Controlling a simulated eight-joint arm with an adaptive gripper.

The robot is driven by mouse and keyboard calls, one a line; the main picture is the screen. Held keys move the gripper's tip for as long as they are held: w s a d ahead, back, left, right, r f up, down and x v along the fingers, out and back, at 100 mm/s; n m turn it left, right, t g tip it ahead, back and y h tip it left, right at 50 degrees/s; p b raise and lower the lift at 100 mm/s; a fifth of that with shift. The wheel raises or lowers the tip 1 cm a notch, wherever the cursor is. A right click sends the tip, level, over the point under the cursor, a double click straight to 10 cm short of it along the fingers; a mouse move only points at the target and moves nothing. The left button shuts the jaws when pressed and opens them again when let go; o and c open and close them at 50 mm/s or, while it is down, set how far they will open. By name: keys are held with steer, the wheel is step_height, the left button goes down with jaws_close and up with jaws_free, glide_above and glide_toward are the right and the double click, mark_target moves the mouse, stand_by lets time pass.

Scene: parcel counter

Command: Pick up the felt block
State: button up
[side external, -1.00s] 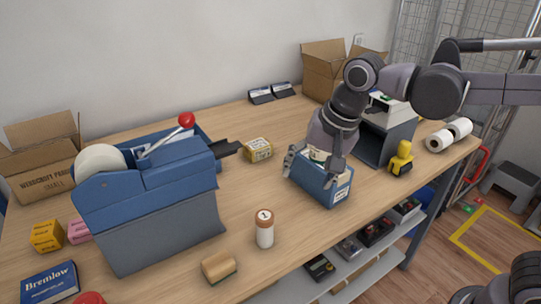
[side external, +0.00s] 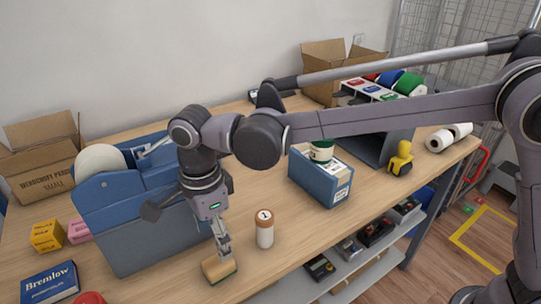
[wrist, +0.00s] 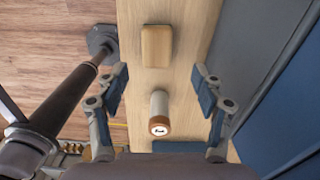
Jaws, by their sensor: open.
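The felt block (side external: 219,269) is a small tan wooden-looking block lying on the counter near its front edge. It also shows in the wrist view (wrist: 156,46) at top centre, ahead of the fingertips. My gripper (side external: 222,248) points down over the block in the side view. One finger partly overlaps the block's upper edge there; I cannot tell whether it touches. In the wrist view my gripper (wrist: 161,84) is open, with its blue-padded fingers wide apart and nothing between the tips.
A white cylinder (side external: 265,231) with a brown top marked 1 stands right of the block. A large blue-grey dispenser (side external: 150,240) stands behind and left. A blue box (side external: 318,185) with a green-and-white roll is farther right. The front edge is close.

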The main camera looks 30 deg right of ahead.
mark_target(217, 261)
steer(key=shift+s+a+f, duration=0.1)
steer(key=shift+s+f, duration=0.05)
steer(key=shift+f, duration=1.85)
steer(key=shift+s+a+f, duration=0.1)
steer(key=shift+f, duration=1.9)
steer(key=c, duration=1.2)
